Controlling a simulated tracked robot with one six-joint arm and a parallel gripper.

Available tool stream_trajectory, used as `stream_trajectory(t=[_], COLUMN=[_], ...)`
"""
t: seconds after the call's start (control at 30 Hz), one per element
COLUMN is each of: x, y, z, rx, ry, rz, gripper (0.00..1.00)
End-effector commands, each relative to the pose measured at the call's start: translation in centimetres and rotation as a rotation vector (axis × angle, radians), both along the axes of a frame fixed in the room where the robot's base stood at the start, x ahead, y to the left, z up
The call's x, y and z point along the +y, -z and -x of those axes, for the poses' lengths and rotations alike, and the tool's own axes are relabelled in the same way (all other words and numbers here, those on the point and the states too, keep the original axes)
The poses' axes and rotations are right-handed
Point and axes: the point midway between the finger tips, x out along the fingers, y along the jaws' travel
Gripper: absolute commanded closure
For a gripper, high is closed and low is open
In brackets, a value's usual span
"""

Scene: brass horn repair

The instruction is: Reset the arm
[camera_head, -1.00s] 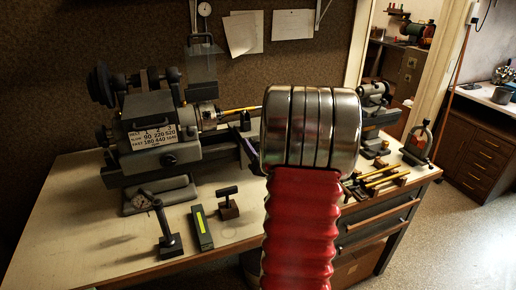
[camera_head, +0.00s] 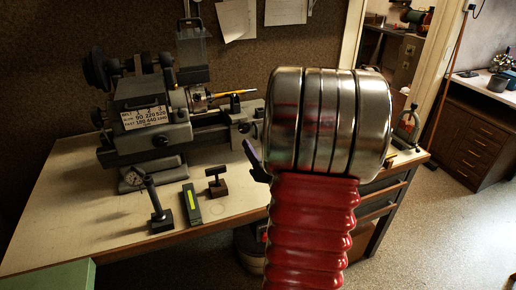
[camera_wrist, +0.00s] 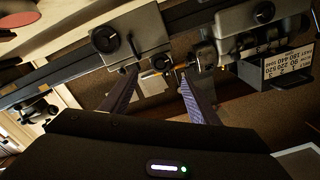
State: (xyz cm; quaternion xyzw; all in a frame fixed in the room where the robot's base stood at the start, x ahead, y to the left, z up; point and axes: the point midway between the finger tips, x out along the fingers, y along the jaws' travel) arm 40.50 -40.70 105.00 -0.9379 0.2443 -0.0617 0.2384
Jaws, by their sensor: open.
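My arm, with its red ribbed sleeve and shiny metal joint, stands in front of the bench in the head view. One dark finger of my gripper (camera_head: 254,158) shows at the left of the joint; the rest is hidden behind it. In the wrist view my gripper (camera_wrist: 157,74) is open, its two dark fingers apart with nothing between them. The lathe (camera_head: 150,118) on the bench lies beyond; it also shows upside down in the wrist view (camera_wrist: 235,25), past the fingertips. A thin yellow-orange rod (camera_head: 231,93) sticks out of the lathe chuck.
The workbench (camera_head: 85,215) carries a dial gauge stand (camera_head: 158,207), a dark box with a yellow strip (camera_head: 191,206) and a small T-shaped tool (camera_head: 216,184). A green surface (camera_head: 55,277) shows at bottom left. Open floor (camera_head: 440,235) lies to the right.

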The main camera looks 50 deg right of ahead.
Motion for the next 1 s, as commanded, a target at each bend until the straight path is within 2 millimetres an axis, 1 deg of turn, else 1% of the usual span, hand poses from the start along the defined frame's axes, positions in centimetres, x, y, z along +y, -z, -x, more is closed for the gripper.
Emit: stream_trajectory(t=[0.57,0.63,0.77,0.87,1.0], x=[0.1,0.1,-0.3,-1.0,-1.8], y=[0.0,0.2,2.0,4.3,8.1], z=[-0.2,-0.2,0.2,0.9,2.7], rx=[0.002,0.017,0.1,0.201,0.369], ry=[-0.004,-0.003,0.017,0.049,0.098], rz=[0.004,0.013,0.012,-0.003,-0.043], gripper=[0.45,0.45,0.45,0.45,0.45])
